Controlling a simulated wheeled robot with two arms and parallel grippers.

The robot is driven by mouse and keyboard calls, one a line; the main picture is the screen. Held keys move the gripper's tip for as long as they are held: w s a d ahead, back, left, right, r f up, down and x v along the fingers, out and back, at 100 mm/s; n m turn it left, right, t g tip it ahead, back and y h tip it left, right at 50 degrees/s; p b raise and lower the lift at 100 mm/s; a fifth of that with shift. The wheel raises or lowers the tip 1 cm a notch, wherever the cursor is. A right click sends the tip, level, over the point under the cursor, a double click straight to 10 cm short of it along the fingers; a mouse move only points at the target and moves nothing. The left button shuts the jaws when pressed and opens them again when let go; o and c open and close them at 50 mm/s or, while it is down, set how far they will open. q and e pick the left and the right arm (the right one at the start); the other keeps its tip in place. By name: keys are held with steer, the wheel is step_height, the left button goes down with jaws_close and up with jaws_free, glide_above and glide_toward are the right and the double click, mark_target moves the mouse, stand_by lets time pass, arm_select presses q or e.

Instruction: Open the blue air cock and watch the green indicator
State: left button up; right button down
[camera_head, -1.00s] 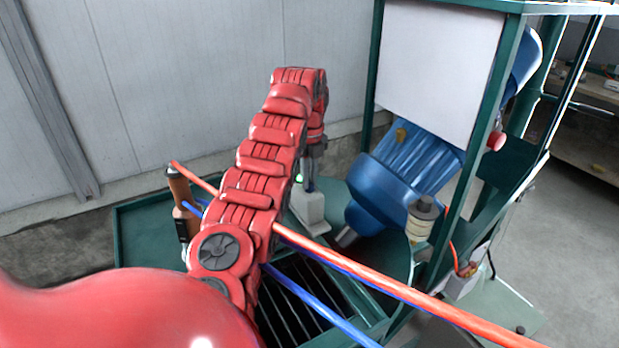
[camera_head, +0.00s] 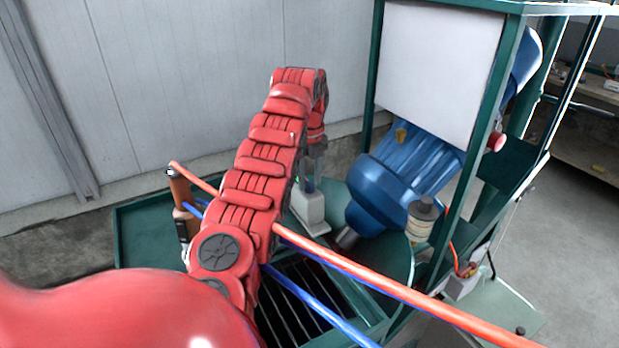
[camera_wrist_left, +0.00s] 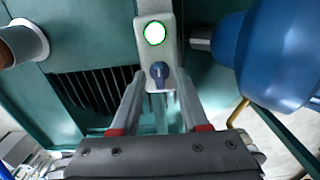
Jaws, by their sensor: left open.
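The blue air cock (camera_wrist_left: 159,74) is a small dark-blue knob on a pale grey box (camera_wrist_left: 155,55), shown in the left wrist view. Its raised bar points roughly up the picture. The round indicator (camera_wrist_left: 154,33) is above it, white with a bright green rim. My left gripper (camera_wrist_left: 160,84) is open, with one finger to each side of the knob; I cannot tell whether either touches it. My right gripper is not in view.
A large blue motor-like body (camera_head: 395,185) stands close to the right of the gripper. An orange hose (camera_head: 400,288) and a blue hose (camera_head: 320,308) cross in front, over a dark grate (camera_head: 300,300).

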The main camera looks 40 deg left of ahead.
mark_target(309, 182)
arm_select(q)
steer(key=shift+r, duration=0.55)
step_height(309, 182, up, 6)
steer(key=p, duration=0.4)
steer(key=shift+w+d+f, duration=0.1)
steer(key=shift+f, duration=0.05)
step_height(309, 182, up, 11)
steer(key=p, duration=1)
steer(key=shift+f, duration=0.15)
steer(key=shift+s+f, duration=0.15)
steer(key=shift+s, duration=0.05)
